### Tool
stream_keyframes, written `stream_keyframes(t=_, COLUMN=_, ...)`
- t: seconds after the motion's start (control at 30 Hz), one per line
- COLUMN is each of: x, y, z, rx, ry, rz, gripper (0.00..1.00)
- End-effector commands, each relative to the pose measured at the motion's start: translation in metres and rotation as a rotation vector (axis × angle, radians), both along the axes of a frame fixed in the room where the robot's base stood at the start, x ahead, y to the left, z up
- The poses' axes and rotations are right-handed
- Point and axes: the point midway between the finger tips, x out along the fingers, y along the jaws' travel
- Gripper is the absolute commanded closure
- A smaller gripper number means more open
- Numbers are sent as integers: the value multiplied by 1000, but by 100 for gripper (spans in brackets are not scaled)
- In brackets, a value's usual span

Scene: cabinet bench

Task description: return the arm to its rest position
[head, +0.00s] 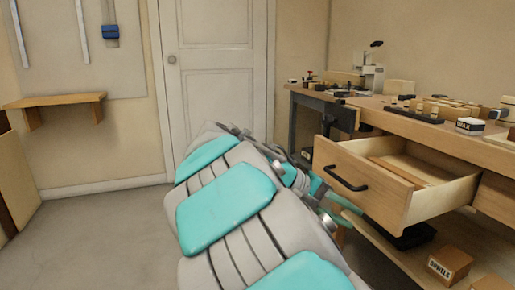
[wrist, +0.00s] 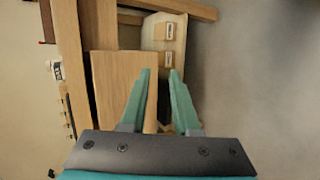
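My arm reaches from the bottom of the head view toward the open drawer (head: 385,185) of the workbench. In the head view the gripper is mostly hidden behind my arm; teal parts show just below the drawer front. The drawer has a black handle (head: 346,178), and a flat wooden piece (head: 400,168) lies inside it. I cannot tell how close the fingers are to the drawer.
The bench top (head: 440,123) holds several small blocks and a labelled box (head: 470,126). A lower shelf carries a cardboard box (head: 449,264). A wooden wall shelf (head: 55,100) is at left and a closed door (head: 222,85) behind. The floor (head: 95,225) at left is clear.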

Motion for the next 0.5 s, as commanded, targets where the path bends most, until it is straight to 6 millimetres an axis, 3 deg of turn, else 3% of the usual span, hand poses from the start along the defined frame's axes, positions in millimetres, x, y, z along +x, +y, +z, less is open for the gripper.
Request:
stream_keyframes(t=0.1, x=-47, y=-34, z=-10, rx=140, ry=30, rz=-72, gripper=70)
stream_keyframes(t=0.23, x=-97, y=-51, z=-35, rx=306, ry=60, rz=-129, gripper=70)
stream_keyframes(t=0.37, x=-146, y=-52, z=-59, rx=475, ry=80, rz=-170, gripper=70)
stream_keyframes(t=0.5, x=-197, y=-35, z=-86, rx=659, ry=94, rz=-199, gripper=70)
